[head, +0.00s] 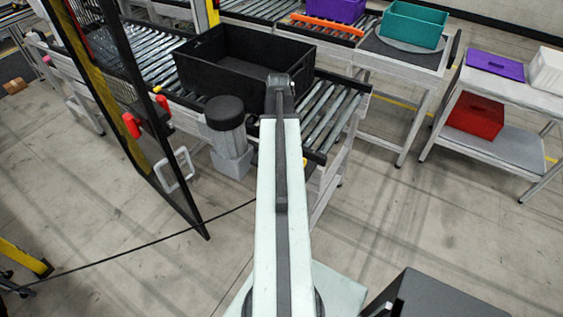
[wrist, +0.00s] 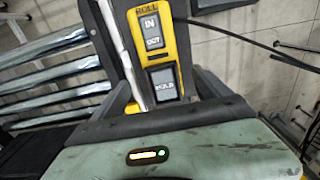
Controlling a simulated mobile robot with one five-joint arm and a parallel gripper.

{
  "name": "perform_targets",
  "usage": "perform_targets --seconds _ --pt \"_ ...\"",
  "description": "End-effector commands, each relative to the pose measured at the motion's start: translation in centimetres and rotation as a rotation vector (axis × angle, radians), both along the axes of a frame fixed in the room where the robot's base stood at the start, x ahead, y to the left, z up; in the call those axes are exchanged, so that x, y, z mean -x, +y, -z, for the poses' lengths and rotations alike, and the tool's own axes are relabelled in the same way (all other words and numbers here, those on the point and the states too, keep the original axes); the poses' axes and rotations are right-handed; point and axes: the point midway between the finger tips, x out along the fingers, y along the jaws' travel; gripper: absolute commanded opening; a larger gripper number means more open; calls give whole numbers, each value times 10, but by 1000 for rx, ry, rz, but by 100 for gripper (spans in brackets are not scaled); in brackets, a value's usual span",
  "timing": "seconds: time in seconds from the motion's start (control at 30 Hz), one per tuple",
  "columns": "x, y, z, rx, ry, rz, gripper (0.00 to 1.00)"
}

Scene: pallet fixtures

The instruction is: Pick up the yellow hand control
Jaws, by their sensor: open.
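The yellow hand control (wrist: 159,53) shows in the wrist view, upright and slightly tilted, with grey IN and OUT buttons and a dark lower button. It is set against a dark grey panel or post. My gripper (wrist: 163,92) is open, with one dark finger to the left of the control's lower part and one to its right. The control appears in line between the fingers; I cannot tell whether either touches it. The control's bottom end is hidden behind my wrist. In the head view my arm covers the gripper, and I cannot make out the control there.
A black crate (head: 243,66) stands on the roller conveyor (head: 330,112). A grey motor with a black cap (head: 224,112) stands left of my arm. A mesh guard (head: 130,110) rises further left. A shelf table with a red box (head: 474,115) is at the right. A dark cable (wrist: 250,42) runs right of the control.

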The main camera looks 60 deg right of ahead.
Motion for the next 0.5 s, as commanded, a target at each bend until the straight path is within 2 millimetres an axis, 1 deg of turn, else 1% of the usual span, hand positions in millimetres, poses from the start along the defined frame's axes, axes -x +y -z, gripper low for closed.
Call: perform_targets --seconds 0.1,0.17,0.4,0.5 --pt "0 1 3 0 0 0 87" --pt "1 1 9 0 0 0 87" --pt "5 3 50 0 0 0 87" --pt "4 3 55 0 0 0 87"
